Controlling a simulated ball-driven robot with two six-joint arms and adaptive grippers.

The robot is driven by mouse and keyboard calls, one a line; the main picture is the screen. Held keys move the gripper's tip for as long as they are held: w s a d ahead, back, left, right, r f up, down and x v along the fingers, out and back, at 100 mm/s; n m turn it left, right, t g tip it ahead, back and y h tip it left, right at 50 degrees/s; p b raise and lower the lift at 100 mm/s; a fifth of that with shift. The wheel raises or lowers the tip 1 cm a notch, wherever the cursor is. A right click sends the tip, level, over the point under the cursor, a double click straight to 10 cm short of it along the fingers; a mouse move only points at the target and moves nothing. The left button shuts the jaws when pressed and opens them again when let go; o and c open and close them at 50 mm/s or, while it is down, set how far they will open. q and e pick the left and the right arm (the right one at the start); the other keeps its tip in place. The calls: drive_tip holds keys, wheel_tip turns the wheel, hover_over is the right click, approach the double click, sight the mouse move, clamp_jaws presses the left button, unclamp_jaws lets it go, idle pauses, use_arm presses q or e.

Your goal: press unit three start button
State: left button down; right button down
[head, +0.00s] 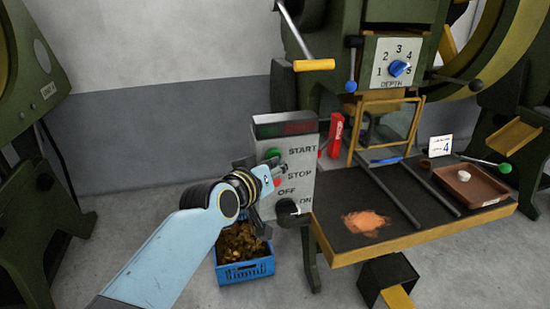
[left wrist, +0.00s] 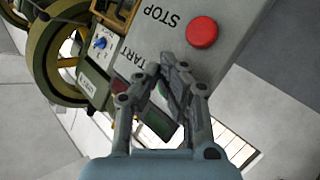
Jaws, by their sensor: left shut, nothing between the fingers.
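A grey control box (head: 305,170) stands on the machine at centre, labelled START, STOP, OFF and ON. Its green start button (head: 273,153) is at the upper left of its face, above the red stop button (head: 277,181). The stop button also shows clear of the fingers in the left wrist view (left wrist: 202,32). My left gripper (head: 279,168) is shut and empty, close in front of the box face. In the left wrist view its fingertips (left wrist: 168,72) lie beside the START lettering and cover most of the green button; I cannot tell whether they touch it.
A dark rotary switch (head: 287,207) sits low on the box. A blue crate (head: 247,268) of copper-coloured pieces stands on the floor below. The bench at right holds a brown tray (head: 476,186) and a card marked 4 (head: 440,146). Another green machine stands at left.

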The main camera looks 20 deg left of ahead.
use_arm(q)
drive_tip(key=shift+w+a, duration=0.1)
drive_tip(key=shift+w, duration=0.05)
idle(0.3)
drive_tip(key=shift+s+d+p, duration=0.35)
drive_tip(key=shift+s+d, duration=0.2)
drive_tip(key=shift+s, duration=0.2)
drive_tip(key=shift+s, duration=0.1)
